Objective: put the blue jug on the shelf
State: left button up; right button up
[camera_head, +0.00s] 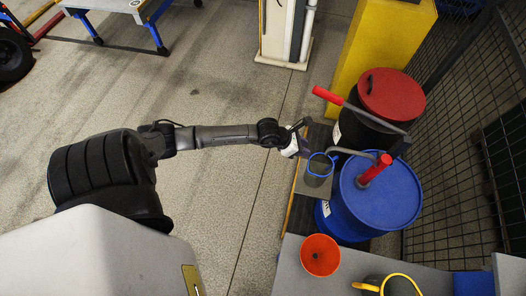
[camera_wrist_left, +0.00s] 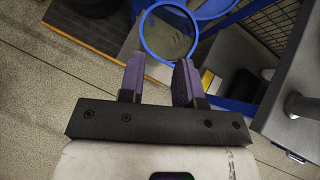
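The blue jug (camera_head: 320,168), a dark grey vessel with a blue rim, stands on a small grey stand (camera_head: 312,189) beside a blue drum. It also shows in the left wrist view (camera_wrist_left: 166,38), just beyond the fingertips. My left gripper (camera_head: 305,151) is at the jug's upper left side in the head view. In the left wrist view its two purple-padded fingers (camera_wrist_left: 158,66) are apart with nothing between them. The jug's handle cannot be made out clearly. My right gripper is not in view. I cannot tell for sure which surface is the shelf.
A grey surface (camera_head: 350,284) at the bottom right holds an orange cup (camera_head: 320,254) and a yellow-rimmed jug (camera_head: 398,286). A blue drum (camera_head: 395,203) with a red-handled pump and a red-lidded drum (camera_head: 392,94) stand close right. Mesh fencing (camera_head: 440,185) bounds the right.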

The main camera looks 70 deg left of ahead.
pick_arm(q)
jog(key=s+d+r+n+t+y, duration=0.1)
jog(key=d+r+n+t, duration=0.35)
jog(key=r+n, duration=0.3)
jog(key=s+d+r+n+t, duration=0.2)
jog(key=d+r+n+t, duration=0.3)
jog(key=n, duration=0.4)
jog(key=s+a+f+n+g+y, duration=0.2)
jog(key=s+n+g+y, duration=0.2)
jog(key=n, duration=0.5)
jog(key=s+a+f+n+g+y, duration=0.25)
jog(key=s+n+y, duration=0.2)
jog(key=n, duration=0.35)
jog(key=s+d+f+n+g+h, duration=0.3)
jog(key=s+d+g+h, duration=0.3)
jog(key=s, duration=0.6)
jog(key=d+f+g, duration=0.1)
jog(key=d+g, duration=0.1)
jog(key=d, duration=0.1)
jog(key=shift+s+d+n+g, duration=0.15)
jog(key=shift+s+n+g, duration=0.15)
jog(key=shift+s+n, duration=0.1)
